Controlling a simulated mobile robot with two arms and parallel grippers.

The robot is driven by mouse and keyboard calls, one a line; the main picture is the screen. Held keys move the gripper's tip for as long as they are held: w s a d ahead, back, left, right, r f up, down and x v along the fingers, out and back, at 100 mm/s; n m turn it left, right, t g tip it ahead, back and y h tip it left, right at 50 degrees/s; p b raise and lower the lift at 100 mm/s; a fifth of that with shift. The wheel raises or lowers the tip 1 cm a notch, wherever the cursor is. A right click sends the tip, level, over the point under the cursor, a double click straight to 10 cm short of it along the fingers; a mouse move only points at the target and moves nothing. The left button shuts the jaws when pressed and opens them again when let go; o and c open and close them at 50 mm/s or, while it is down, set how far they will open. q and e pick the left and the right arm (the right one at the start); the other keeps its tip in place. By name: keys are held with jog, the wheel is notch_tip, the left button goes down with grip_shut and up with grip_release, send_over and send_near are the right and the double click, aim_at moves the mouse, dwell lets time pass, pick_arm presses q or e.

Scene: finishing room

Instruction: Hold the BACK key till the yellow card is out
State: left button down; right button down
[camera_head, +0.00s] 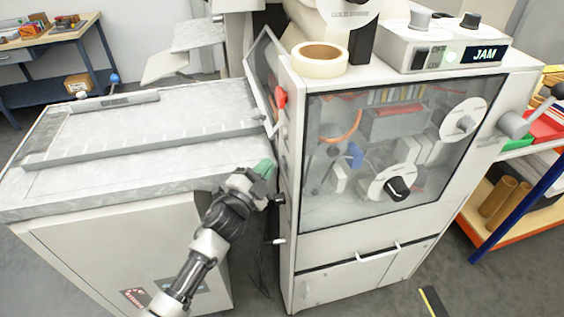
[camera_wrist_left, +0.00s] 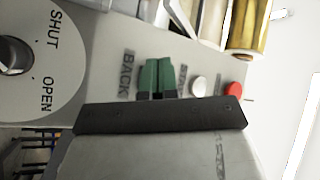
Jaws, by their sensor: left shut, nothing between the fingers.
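My left gripper (camera_head: 265,168) has green fingertips. It is shut and empty, at the side of the white machine (camera_head: 365,250) facing the flat bed. In the left wrist view the closed fingertips (camera_wrist_left: 158,78) are right beside the printed BACK label (camera_wrist_left: 128,75) on the grey panel. The BACK key itself is hidden behind the fingertips, and I cannot tell whether they press it. A white button (camera_wrist_left: 198,87) and a red button (camera_wrist_left: 234,89) are to the right on the same panel. I see no yellow card in either view. My right gripper is not in view.
A display box (camera_head: 440,50) on the machine reads JAM. A tape roll (camera_head: 319,60) sits on top. A SHUT/OPEN dial (camera_wrist_left: 30,88) is left of the BACK label. A dark bar (camera_wrist_left: 160,116) runs below the fingertips. A gold roll (camera_wrist_left: 249,25) is above the buttons.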

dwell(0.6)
pick_arm(q)
jog(key=shift+w+d, duration=0.1)
jog(key=shift+d, duration=0.3)
jog(key=shift+w+d, duration=0.1)
jog(key=shift+d, duration=0.3)
dwell(0.5)
dwell(3.9)
jog(key=shift+s+a, duration=0.25)
jog(key=shift+a, duration=0.55)
jog(key=shift+s+a+p, duration=0.2)
jog(key=shift+a+p, duration=0.05)
jog(key=shift+a, duration=0.55)
jog(key=shift+s+a+p, duration=0.2)
jog(key=shift+s+a, duration=0.05)
jog(key=shift+a, duration=0.55)
jog(key=shift+s+a+p, duration=0.2)
jog(key=shift+a+p, duration=0.05)
jog(key=shift+a, duration=0.55)
